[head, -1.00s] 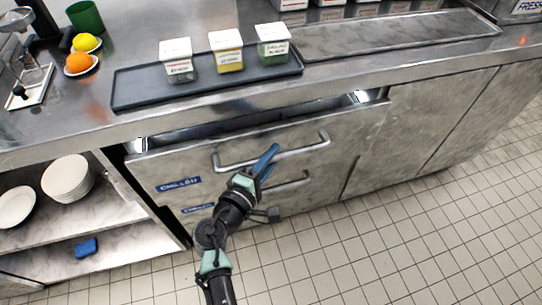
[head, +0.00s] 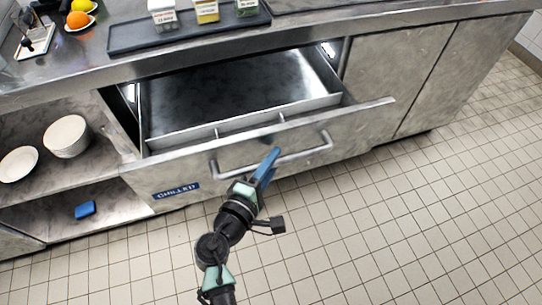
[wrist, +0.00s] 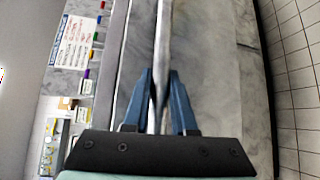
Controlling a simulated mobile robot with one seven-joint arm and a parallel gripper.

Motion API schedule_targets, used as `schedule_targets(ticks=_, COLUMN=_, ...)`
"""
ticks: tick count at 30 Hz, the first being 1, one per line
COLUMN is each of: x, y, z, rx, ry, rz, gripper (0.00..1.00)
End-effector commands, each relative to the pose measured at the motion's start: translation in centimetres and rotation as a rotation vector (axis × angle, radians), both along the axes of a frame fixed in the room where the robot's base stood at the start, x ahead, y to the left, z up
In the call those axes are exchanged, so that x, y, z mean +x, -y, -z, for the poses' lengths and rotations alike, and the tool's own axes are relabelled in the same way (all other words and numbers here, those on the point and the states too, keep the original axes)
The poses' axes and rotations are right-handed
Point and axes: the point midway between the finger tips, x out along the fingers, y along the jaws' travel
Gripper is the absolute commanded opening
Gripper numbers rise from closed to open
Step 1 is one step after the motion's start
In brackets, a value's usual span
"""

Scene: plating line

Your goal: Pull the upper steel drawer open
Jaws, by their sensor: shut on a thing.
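The upper steel drawer (head: 160,187) stands well out from the counter in the head view, its empty interior showing. Its front carries a blue "CHILLED" label and a long bar handle (head: 310,151). My gripper (head: 272,160) is at the middle of this handle. In the wrist view my gripper (wrist: 160,90) has its two blue fingers on either side of the handle bar (wrist: 164,40), shut on it. The lower drawer is hidden behind the upper drawer's front.
A dark tray (head: 130,39) with several labelled tubs stands on the counter above. Open shelves at left hold white plates (head: 66,136) and a blue item (head: 85,210). The tiled floor in front is clear.

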Motion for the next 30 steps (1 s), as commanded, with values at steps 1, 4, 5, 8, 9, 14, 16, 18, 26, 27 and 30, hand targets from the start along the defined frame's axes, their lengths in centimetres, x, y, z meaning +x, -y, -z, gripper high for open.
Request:
schedule_targets(ticks=1, x=0.0, y=-0.2, z=0.0, rx=0.000, ry=0.001, rz=-0.005, gripper=0.00)
schedule_targets(ticks=4, x=0.0, y=-0.2, z=0.0, rx=0.000, ry=0.001, rz=-0.006, gripper=0.00)
schedule_targets(ticks=5, x=0.0, y=-0.2, z=0.0, rx=0.000, ry=0.001, rz=-0.006, gripper=0.00)
schedule_targets(ticks=8, x=0.0, y=-0.2, z=0.0, rx=0.000, ry=0.001, rz=-0.006, gripper=0.00)
schedule_targets(ticks=9, x=0.0, y=-0.2, z=0.0, rx=0.000, ry=0.001, rz=-0.006, gripper=0.00)
schedule_targets(ticks=14, x=0.0, y=-0.1, z=0.0, rx=0.000, ry=0.001, rz=-0.004, gripper=0.54)
schedule_targets(ticks=16, x=0.0, y=-0.1, z=0.0, rx=0.000, ry=0.001, rz=-0.004, gripper=0.54)
schedule_targets(ticks=18, x=0.0, y=-0.1, z=0.0, rx=0.000, ry=0.001, rz=-0.003, gripper=0.54)
schedule_targets(ticks=26, x=-0.6, y=-0.4, z=-0.1, rx=0.000, ry=0.001, rz=-0.003, gripper=0.54)
schedule_targets(ticks=27, x=-1.0, y=-0.6, z=-0.2, rx=0.001, ry=0.000, rz=-0.003, gripper=0.54)
schedule_targets(ticks=30, x=-2.6, y=-1.4, z=-0.4, rx=0.001, ry=-0.001, rz=-0.005, gripper=0.54)
